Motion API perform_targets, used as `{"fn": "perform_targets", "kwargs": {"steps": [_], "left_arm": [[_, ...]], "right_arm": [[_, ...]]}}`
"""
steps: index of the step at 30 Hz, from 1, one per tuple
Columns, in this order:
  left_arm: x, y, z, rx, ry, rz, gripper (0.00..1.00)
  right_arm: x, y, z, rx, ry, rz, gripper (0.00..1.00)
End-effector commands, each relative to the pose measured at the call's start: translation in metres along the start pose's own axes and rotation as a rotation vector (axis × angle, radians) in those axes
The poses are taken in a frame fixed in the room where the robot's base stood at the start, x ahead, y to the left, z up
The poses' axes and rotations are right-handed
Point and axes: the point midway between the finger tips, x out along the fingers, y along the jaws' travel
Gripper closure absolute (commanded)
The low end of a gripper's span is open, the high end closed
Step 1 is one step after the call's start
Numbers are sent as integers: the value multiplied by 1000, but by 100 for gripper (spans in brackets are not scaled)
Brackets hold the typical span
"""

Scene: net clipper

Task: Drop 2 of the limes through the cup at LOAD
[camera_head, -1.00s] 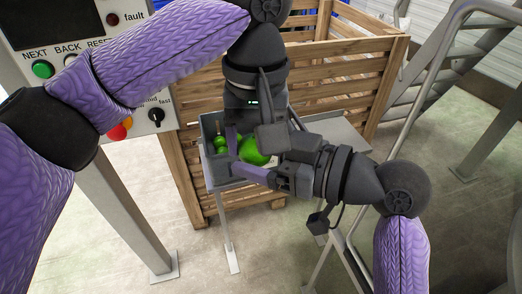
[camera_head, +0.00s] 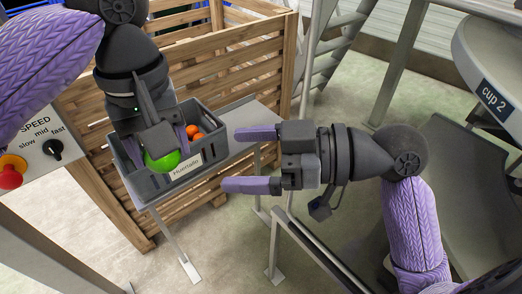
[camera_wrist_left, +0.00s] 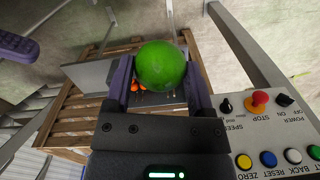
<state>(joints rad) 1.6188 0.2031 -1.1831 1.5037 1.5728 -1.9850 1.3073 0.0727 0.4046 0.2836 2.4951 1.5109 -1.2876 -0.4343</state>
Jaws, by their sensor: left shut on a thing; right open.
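A round green lime (camera_head: 161,160) is between the fingers of my left gripper (camera_head: 166,148), which is shut on it. In the head view it overlaps the front wall of a grey labelled crate (camera_head: 190,168). In the left wrist view the lime (camera_wrist_left: 162,66) is clear between both purple fingers, with orange fruits behind it. My right gripper (camera_head: 230,160) is open and empty, pointing left, to the right of the crate. A cup marked "cup 2" (camera_head: 493,97) shows at the right edge. The LOAD mark is not in view.
Orange fruits (camera_head: 194,132) lie in the crate, which is on a grey metal stand (camera_head: 236,122). A slatted wooden crate (camera_head: 262,70) stands behind. The control panel (camera_head: 38,148) is at left. Metal rails (camera_head: 335,262) run below my right arm.

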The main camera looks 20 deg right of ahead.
Motion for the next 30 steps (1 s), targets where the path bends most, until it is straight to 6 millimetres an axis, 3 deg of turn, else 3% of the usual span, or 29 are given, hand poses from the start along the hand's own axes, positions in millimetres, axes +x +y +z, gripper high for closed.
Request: {"fn": "perform_targets", "kwargs": {"steps": [2,3,10,13,24,30], "left_arm": [[0,0,0,0,0,0,88],[0,0,0,0,0,0,97],[1,0,0,14,0,0,98],[6,-3,2,113,0,-2,98],[48,-23,13,957,16,-25,98],[66,-31,18,1331,25,-35,98]], "right_arm": [[-10,0,0,-1,-2,1,0],[-13,0,0,-2,-2,1,0],[-18,0,-1,-3,0,-1,0],[-18,0,0,-3,0,0,0],[-18,0,0,-3,1,0,0],[-18,0,0,-3,1,0,0]]}}
